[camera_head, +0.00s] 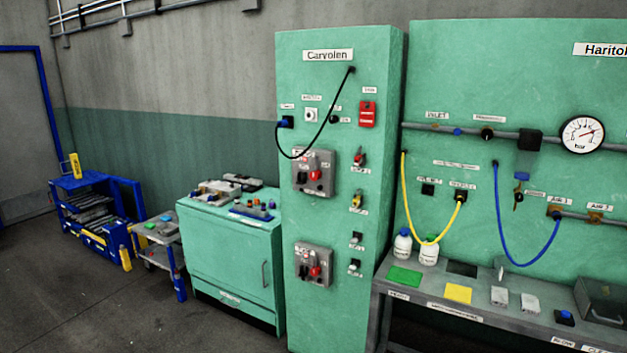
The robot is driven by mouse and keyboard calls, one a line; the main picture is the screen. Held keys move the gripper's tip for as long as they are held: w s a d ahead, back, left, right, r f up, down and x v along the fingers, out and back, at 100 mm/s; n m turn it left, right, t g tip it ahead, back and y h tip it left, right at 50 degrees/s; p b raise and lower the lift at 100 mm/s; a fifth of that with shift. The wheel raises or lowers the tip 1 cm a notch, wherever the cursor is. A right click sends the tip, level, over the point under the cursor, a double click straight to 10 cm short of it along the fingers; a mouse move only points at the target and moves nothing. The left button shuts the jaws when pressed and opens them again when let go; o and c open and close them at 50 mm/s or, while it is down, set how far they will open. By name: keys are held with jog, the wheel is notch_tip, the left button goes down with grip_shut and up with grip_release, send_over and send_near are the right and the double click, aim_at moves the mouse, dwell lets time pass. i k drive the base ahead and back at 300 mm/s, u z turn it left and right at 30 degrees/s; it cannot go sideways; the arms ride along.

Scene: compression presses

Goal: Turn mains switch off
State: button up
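A tall green cabinet (340,220) labelled "Carvolen" stands in the middle of the view. Its front carries an upper grey switch box (325,160) with a red knob (316,174) and a lower grey switch box (303,247) with a red knob (315,272). The small labels are too blurred to read, so I cannot tell which one is the mains switch or its setting. A red panel (367,114) and several small switches sit to the right of the boxes. My gripper is not in view.
A black cable (327,118) hangs across the cabinet's upper front. A green panel (460,90) with gauge and hoses and a grey bench (415,300) stand right. A low green cupboard (225,250), trolley and blue rack (75,185) stand left. Floor (110,310) at front left is clear.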

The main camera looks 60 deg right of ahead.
aim_at(315, 175)
jog(key=z, duration=0.15)
jog(key=i, duration=0.95)
jog(key=u, duration=0.05)
